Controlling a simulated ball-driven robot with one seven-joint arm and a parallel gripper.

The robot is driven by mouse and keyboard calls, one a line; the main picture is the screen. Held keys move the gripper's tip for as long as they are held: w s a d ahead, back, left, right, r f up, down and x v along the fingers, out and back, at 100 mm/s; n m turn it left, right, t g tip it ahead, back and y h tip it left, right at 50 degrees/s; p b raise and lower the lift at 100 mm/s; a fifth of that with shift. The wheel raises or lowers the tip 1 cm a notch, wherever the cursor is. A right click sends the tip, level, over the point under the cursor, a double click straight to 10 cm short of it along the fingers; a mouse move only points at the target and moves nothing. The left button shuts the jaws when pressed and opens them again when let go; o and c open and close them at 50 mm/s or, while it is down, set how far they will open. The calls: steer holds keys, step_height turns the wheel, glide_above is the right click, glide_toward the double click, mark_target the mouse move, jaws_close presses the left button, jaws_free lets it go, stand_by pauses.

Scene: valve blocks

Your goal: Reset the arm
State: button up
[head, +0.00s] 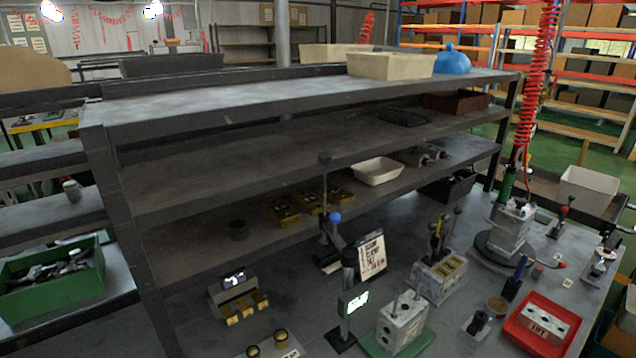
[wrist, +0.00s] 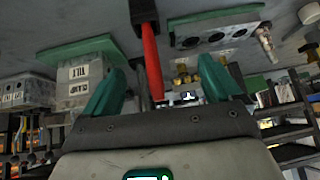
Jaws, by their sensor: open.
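My gripper (wrist: 165,85) shows in the wrist view, with two green fingers spread wide apart. It is open, and nothing is held between its fingers. The wrist picture looks upside down. A red-handled tool (wrist: 152,60) shows beyond the gap between the fingers, and I cannot tell how far off it is. My gripper and arm do not show in the head view.
The head view shows a bench with valve blocks (head: 404,322), a block with levers (head: 438,275), a red tray (head: 520,340) and a dark shelf rack (head: 210,184). The wrist view shows a labelled grey block (wrist: 85,80) and a block with holes (wrist: 212,32).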

steer(key=s+d+f+m, duration=0.1)
steer(key=s, duration=0.1)
steer(key=s+d+f+m+h, duration=0.1)
steer(key=s+d+f, duration=0.1)
steer(key=s+d+f+m+h, duration=0.1)
steer(key=s+d+m, duration=0.1)
steer(key=shift+s+f, duration=0.15)
steer(key=shift+s, duration=0.2)
steer(key=s+d+f+m+g+h, duration=0.1)
steer(key=s+d+f, duration=0.3)
steer(key=s, duration=0.4)
steer(key=s+d+f+m+g+h, duration=0.2)
steer(key=s+d+f+m+g, duration=0.1)
steer(key=s, duration=0.6)
steer(key=shift+s+d+f, duration=0.3)
steer(key=shift+d+f, duration=0.1)
steer(key=shift+d, duration=0.4)
